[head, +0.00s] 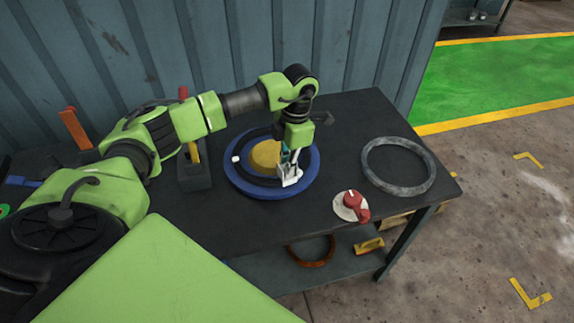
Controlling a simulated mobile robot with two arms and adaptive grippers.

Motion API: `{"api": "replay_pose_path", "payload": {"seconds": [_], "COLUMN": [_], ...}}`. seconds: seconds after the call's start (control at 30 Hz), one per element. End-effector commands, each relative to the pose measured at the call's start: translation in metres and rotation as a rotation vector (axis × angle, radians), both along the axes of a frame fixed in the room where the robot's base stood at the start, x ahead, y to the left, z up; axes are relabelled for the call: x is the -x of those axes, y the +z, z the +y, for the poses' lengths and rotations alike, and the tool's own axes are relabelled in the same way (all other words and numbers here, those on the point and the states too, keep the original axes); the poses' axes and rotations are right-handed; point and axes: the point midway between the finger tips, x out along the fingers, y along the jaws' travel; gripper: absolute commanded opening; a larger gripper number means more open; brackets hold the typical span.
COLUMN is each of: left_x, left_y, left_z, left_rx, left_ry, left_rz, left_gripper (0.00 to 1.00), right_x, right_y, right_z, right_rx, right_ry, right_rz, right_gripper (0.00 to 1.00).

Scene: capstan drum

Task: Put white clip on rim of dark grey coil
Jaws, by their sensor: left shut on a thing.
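A blue drum (232,181) lies flat on the dark table. A dark grey coil (247,174) lies inside its blue rim, around a yellow centre (265,154). My left gripper (290,179) points down over the front right part of the drum. It is shut on a small white piece, apparently a white clip, at the coil's right side; the fingers hide most of it, and I cannot tell whether it touches the coil. Another small white piece (236,158) sits at the coil's left edge. My right gripper is not in view.
A grey ring (370,172) lies at the table's right. A red handle on a pale round base (351,205) stands near the front edge. A dark block with a yellow handle (194,177) stands left of the drum. A brown ring (312,262) lies on the lower shelf.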

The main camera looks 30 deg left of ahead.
Motion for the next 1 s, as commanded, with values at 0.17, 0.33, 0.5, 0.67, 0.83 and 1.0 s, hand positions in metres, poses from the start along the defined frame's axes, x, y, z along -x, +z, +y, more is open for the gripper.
{"api": "replay_pose_path", "payload": {"seconds": [0.17, 0.33, 0.5, 0.67, 0.83, 1.0], "left_x": [0.0, 0.0001, 0.0001, 0.0001, 0.0, 0.0002], "left_y": [-0.0042, -0.0039, -0.0043, -0.0073, -0.0101, -0.0097], "left_z": [0.0001, 0.0, 0.0, 0.0001, 0.0001, 0.0002], "left_rx": [0.0, -0.001, -0.001, -0.001, 0.0, -0.001], "left_ry": [0.0, 0.0, 0.0, 0.0, 0.0, 0.0], "left_rz": [0.0, 0.001, 0.001, 0.001, 0.0, 0.001], "left_gripper": [0.0, 0.0, 0.0, 0.0, 0.16, 0.3], "right_x": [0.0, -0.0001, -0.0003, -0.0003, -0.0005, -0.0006], "right_y": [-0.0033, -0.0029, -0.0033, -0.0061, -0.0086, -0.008], "right_z": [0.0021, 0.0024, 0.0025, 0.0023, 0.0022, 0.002], "right_rx": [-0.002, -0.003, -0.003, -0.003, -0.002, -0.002], "right_ry": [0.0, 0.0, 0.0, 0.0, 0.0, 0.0], "right_rz": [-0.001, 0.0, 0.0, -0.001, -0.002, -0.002], "right_gripper": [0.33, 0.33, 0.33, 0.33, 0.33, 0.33]}}
